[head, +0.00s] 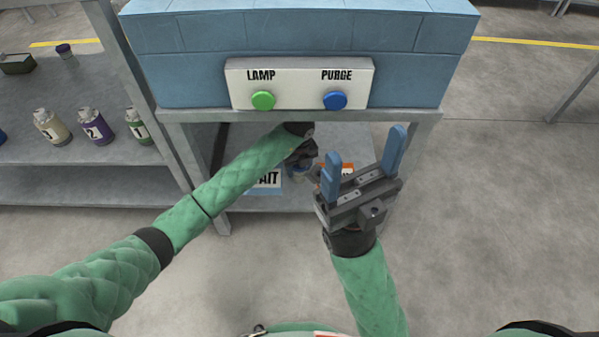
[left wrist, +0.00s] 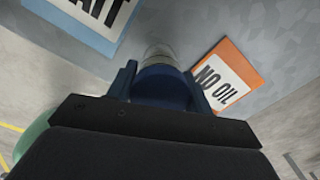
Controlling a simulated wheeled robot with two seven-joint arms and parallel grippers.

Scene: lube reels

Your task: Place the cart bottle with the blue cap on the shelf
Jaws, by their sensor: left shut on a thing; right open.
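My left gripper (head: 301,160) reaches under the blue housing, over the lower shelf with the signs. In the left wrist view its fingers (left wrist: 166,92) are shut around a bottle's blue cap (left wrist: 162,86); the pale bottle body (left wrist: 158,54) shows just beyond. I cannot tell whether the bottle touches the surface below. In the head view the bottle is mostly hidden by the gripper. My right gripper (head: 363,150) is open and empty in front of the housing. A grey rack shelf (head: 80,168) stands at the left.
The blue housing (head: 300,35) carries a green LAMP button (head: 263,100) and a blue PURGE button (head: 335,100). Cream (head: 51,126), purple (head: 96,126) and green (head: 138,126) bottles stand at left.

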